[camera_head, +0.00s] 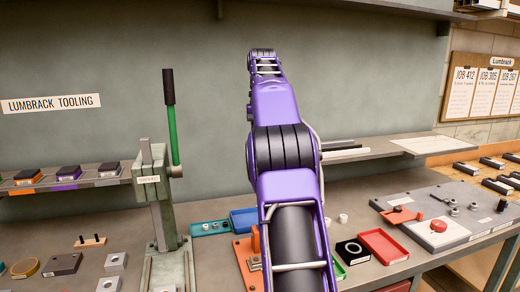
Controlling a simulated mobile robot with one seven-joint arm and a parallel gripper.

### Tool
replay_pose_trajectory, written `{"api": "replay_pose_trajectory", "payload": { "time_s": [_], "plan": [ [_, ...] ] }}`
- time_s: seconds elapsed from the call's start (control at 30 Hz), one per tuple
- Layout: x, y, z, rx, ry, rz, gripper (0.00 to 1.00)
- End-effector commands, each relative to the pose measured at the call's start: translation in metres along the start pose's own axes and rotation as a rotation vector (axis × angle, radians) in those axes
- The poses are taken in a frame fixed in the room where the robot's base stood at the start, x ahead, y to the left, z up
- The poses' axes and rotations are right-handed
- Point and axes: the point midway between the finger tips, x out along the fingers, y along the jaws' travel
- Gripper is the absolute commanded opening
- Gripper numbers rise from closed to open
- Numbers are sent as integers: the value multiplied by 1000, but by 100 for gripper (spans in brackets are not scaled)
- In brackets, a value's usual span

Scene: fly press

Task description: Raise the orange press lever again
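An orange base plate (242,252) with a short orange upright part stands on the bench, mostly behind my purple arm. It may belong to the orange press, but no orange lever shows; my arm covers the space above it. The lever I can see is green (173,135) with a black grip (168,86). It stands nearly upright on a grey-green press (160,210) to the left. My arm rises through the middle of the picture. My gripper is not visible, so its hold and its place relative to the lever cannot be seen.
A red tray (384,246), a blue bin (244,220) and a teal rack (210,228) lie near my arm. A grey control panel (437,232) with a red button is at right. Shelves (395,147) run along the wall. Small blocks lie at left.

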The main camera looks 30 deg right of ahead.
Motion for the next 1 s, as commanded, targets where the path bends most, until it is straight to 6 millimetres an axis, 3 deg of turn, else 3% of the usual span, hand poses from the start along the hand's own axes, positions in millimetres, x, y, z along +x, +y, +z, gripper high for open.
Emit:
{"api": "replay_pose_trajectory", "payload": {
  "time_s": [0.33,0.37,0.5,1.0],
  "plan": [
    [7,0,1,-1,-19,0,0],
    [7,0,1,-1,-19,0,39],
    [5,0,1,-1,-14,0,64],
    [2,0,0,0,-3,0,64]
  ]
}}
